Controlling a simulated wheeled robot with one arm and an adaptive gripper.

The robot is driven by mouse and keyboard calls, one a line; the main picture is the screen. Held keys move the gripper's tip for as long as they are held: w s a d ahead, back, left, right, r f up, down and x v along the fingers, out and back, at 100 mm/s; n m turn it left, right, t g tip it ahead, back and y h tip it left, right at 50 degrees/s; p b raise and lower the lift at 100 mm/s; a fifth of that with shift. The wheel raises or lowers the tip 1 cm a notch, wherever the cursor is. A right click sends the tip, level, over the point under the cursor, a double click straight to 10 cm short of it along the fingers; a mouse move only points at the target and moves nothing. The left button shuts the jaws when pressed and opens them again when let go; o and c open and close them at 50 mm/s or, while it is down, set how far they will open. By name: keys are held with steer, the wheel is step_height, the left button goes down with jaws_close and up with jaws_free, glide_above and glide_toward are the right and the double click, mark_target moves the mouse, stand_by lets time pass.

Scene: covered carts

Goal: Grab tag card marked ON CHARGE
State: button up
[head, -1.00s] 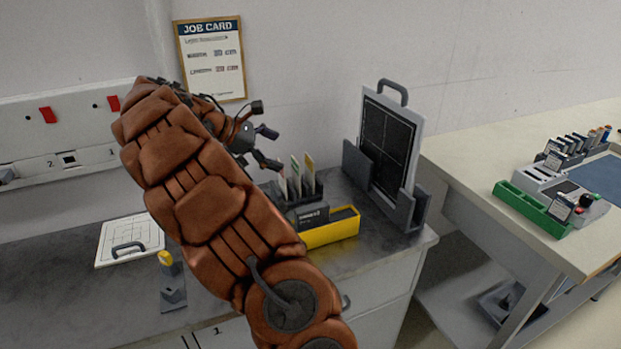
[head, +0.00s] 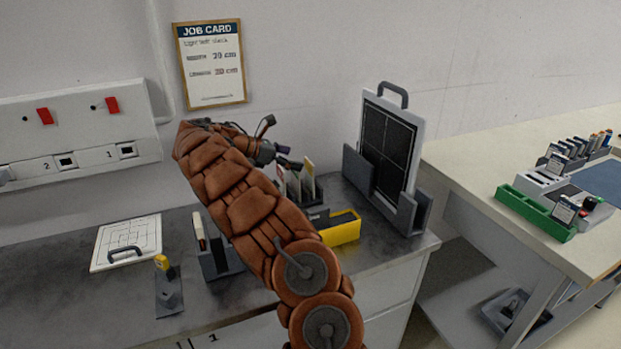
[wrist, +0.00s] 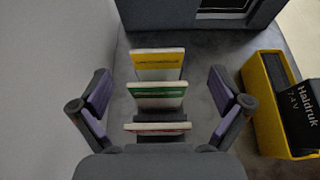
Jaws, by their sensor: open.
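Tag cards stand upright in a dark rack on the bench. In the wrist view one has a yellow header (wrist: 159,62), one a green header (wrist: 158,93), and the nearest a red header (wrist: 157,127). Their lettering is too blurred to read, so I cannot tell which is marked ON CHARGE. The cards (head: 308,182) also show in the head view, partly hidden by my arm. My gripper (wrist: 162,90) is open, with one finger on each side of the card row and apart from the cards. In the head view my gripper (head: 283,156) is just above the rack.
A yellow bin (head: 343,233) holding a dark battery (wrist: 302,108) stands right of the rack. A dark holder with a framed panel (head: 388,145) stands behind. A white wall is close on the left in the wrist view. A white board (head: 127,240) lies at left.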

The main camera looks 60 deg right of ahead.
mark_target(308, 162)
steer(key=shift+p+x, duration=0.55)
steer(key=shift+x, duration=2)
steer(key=shift+w, duration=0.15)
steer(key=c, duration=1.1)
